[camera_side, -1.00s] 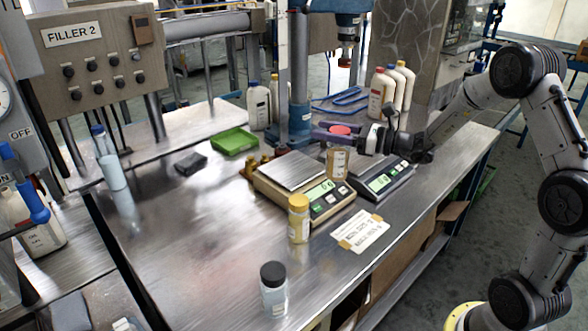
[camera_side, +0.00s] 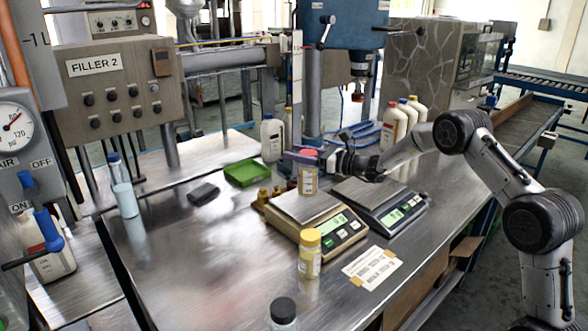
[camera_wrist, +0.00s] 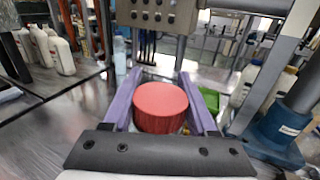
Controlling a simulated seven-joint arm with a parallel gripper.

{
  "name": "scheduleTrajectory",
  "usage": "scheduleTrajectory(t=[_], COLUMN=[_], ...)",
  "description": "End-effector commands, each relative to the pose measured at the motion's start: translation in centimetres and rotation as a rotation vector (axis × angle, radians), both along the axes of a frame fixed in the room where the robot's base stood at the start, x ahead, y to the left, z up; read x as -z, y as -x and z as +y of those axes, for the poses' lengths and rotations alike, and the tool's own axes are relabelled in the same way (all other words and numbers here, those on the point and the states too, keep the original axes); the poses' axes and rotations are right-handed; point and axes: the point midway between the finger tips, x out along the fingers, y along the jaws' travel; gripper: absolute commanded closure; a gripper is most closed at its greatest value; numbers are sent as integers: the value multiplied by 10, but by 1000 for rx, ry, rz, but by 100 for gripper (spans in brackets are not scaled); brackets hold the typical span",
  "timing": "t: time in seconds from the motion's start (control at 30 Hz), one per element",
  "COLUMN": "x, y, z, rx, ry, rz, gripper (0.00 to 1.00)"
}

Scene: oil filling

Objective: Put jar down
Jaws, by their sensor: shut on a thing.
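My gripper (camera_side: 303,156) has purple fingers shut on a jar (camera_side: 308,181) with a red lid and a paper label. In the wrist view, the fingers lie on both sides of the round red lid (camera_wrist: 160,105), which hides most of the jar body. The jar is upright over the back part of the left scale's (camera_side: 298,207) metal pan. I cannot tell whether its base touches the pan. The right scale (camera_side: 388,219) stands beside it, under my arm, with nothing seen on its pan.
A yellow-lidded jar (camera_side: 309,256) stands in front of the left scale, and a black-capped jar (camera_side: 283,312) is at the front edge. Small brown bottles (camera_side: 264,198) sit left of the scale. A green tray (camera_side: 247,173) lies behind.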

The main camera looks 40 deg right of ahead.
Motion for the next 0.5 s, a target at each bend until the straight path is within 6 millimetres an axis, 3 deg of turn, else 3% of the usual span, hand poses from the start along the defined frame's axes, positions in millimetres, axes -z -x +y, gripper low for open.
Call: scheduleTrajectory(t=[0.13, 0.37, 0.5], x=[15, 25, 44], y=[-14, -22, -23], z=[-2, -3, -3], rx=[-1, 0, -1], ry=[1, 2, -1], rz=[-5, -5, -2], gripper=[100, 100, 100])
